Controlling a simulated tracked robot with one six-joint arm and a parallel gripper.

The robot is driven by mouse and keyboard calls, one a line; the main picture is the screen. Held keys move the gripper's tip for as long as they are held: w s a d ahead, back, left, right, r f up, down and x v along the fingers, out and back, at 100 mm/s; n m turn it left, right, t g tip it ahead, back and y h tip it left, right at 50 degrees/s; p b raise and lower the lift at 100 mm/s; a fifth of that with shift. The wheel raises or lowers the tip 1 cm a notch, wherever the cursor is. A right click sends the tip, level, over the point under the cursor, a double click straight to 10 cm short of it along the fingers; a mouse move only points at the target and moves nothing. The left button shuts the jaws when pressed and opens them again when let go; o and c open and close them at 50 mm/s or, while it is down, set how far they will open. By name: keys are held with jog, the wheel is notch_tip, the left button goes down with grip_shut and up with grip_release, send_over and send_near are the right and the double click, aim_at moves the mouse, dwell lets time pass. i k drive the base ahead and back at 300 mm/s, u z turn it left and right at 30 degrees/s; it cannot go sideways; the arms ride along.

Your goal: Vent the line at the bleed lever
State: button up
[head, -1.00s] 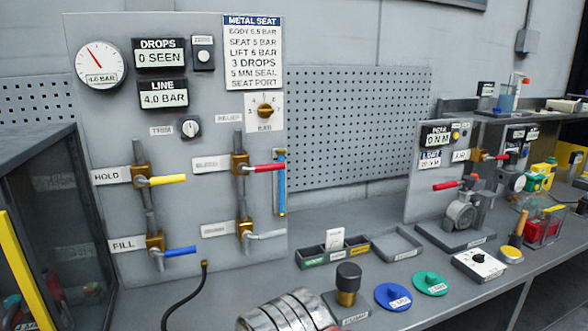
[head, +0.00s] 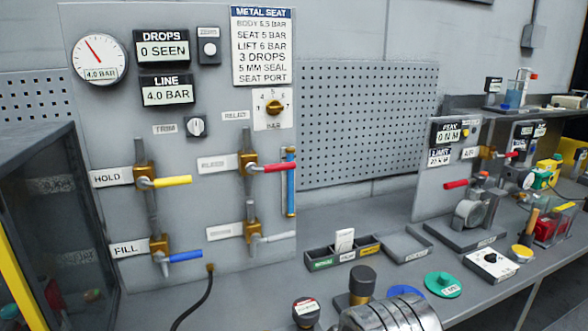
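On the grey upright panel (head: 110,110) in the head view are several lever valves. A red lever (head: 279,167) sticks out to the right at upper right, beside a label (head: 214,164) too blurred to read surely. A grey lever (head: 276,238) sits below it, with another unreadable label. I cannot tell for certain which is the bleed lever. The yellow lever (head: 170,182) is beside HOLD and the blue lever (head: 184,256) beside FILL. The line display (head: 166,92) reads 4.0 BAR, as does the round gauge (head: 99,59). My gripper is not in view.
A shiny banded metal cylinder (head: 395,316) covers part of the bench at the bottom. A black hose (head: 207,293) hangs before the panel. A dark cabinet (head: 45,200) stands left.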

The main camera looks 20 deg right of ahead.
aim_at(251, 168)
jog(key=z, duration=0.05)
jog(key=k, duration=1.35)
jog(key=z, duration=0.3)
jog(key=i, duration=1.9)
jog(key=u, duration=0.55)
